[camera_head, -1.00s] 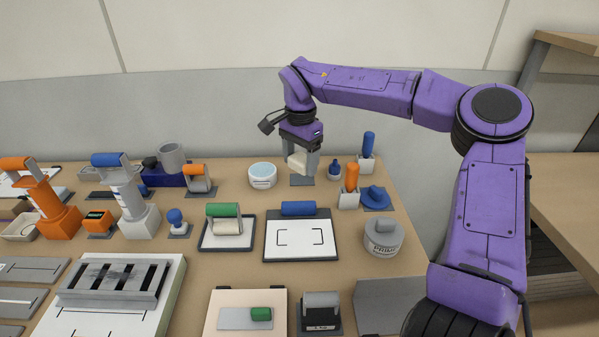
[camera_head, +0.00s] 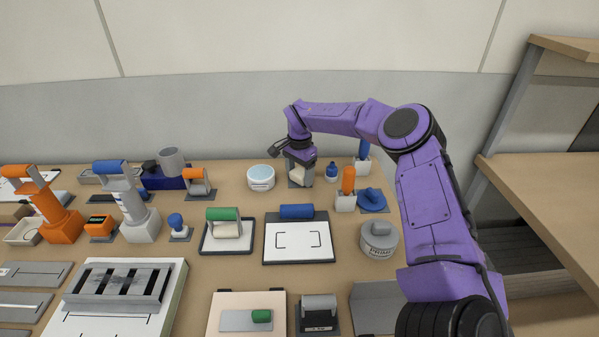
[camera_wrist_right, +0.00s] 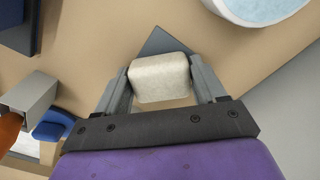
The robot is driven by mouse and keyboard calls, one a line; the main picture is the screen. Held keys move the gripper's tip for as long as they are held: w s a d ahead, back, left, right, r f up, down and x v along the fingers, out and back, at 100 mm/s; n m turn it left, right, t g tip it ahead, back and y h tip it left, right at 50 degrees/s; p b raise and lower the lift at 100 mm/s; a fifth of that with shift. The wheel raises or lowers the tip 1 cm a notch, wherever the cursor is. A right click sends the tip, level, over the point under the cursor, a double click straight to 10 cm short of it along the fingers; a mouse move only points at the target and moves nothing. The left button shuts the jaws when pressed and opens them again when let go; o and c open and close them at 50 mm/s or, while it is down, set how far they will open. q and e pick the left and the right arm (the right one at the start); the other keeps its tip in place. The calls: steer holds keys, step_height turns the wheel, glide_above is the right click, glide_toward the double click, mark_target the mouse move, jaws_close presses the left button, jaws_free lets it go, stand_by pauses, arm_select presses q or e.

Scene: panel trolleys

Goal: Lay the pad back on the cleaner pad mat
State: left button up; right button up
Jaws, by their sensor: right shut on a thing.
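The pad (camera_wrist_right: 160,79) is a cream, rounded block held between both fingers of my right gripper (camera_wrist_right: 160,85). In the head view the pad (camera_head: 300,174) shows below my right gripper (camera_head: 300,170), low at the back of the table. The dark grey cleaner pad mat (camera_head: 293,184) lies under it, mostly hidden by the gripper. In the right wrist view a corner of the mat (camera_wrist_right: 157,44) shows beyond the pad. I cannot tell whether the pad touches the mat. My left gripper is not in view.
A round tub with a pale blue top (camera_head: 261,178) stands left of the mat. A white board with a blue roll (camera_head: 298,240) lies in front.

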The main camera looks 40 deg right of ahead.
mark_target(300, 172)
steer(key=shift+f, duration=0.1)
steer(key=o, duration=0.9)
steer(key=shift+o, duration=0.2)
step_height(300, 172, up, 12)
steer(key=shift+r, duration=0.2)
